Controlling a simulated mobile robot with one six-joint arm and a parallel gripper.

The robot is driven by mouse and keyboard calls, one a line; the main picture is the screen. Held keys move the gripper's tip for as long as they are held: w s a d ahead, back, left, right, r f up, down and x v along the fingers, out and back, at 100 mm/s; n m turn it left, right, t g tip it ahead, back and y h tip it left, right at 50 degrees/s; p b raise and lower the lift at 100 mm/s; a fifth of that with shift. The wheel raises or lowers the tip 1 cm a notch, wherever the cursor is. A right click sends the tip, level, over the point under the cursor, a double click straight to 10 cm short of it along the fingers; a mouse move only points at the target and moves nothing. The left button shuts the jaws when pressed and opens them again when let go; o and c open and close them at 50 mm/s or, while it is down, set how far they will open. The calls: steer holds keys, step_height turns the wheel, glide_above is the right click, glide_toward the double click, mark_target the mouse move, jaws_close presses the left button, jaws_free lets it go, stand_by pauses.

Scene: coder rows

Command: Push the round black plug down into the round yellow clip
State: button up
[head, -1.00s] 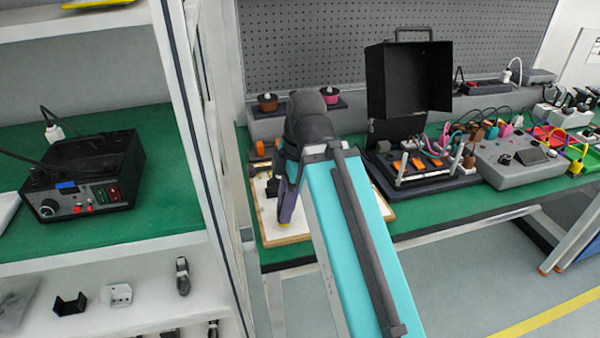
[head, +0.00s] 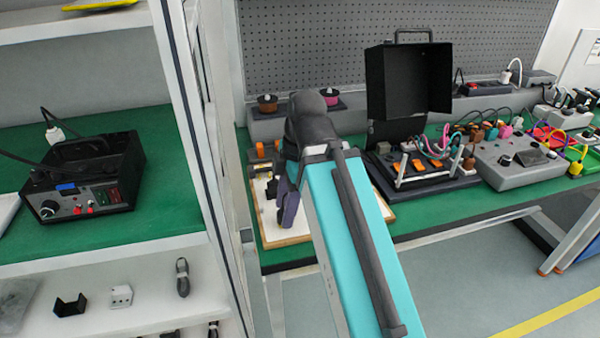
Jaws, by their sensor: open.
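A white board with a wooden rim (head: 287,241) lies on the green bench, mostly behind my arm. My gripper (head: 287,212) points down over its left part, just in front of the dark wrist. Its jaws are open, though the fingertips are small and partly hidden. A small black part (head: 271,188) shows on the board left of my gripper, and a small yellowish part lies farther back. I cannot tell whether these are the round black plug and the round yellow clip. My arm may hide them.
An open black case (head: 408,82) with wired parts stands right of my arm, beside a grey control box (head: 520,160). Two spools stand on a ledge (head: 340,103) behind. A white shelf post (head: 190,120) rises close on the left. A pegboard (head: 390,40) closes off the back.

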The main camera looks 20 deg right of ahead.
step_height(320, 180, up, 13)
steer(key=d+p, duration=0.2)
steer(key=p, duration=1)
steer(key=shift+d+p, duration=0.3)
steer(key=shift+r, duration=0.1)
stand_by(0.5)
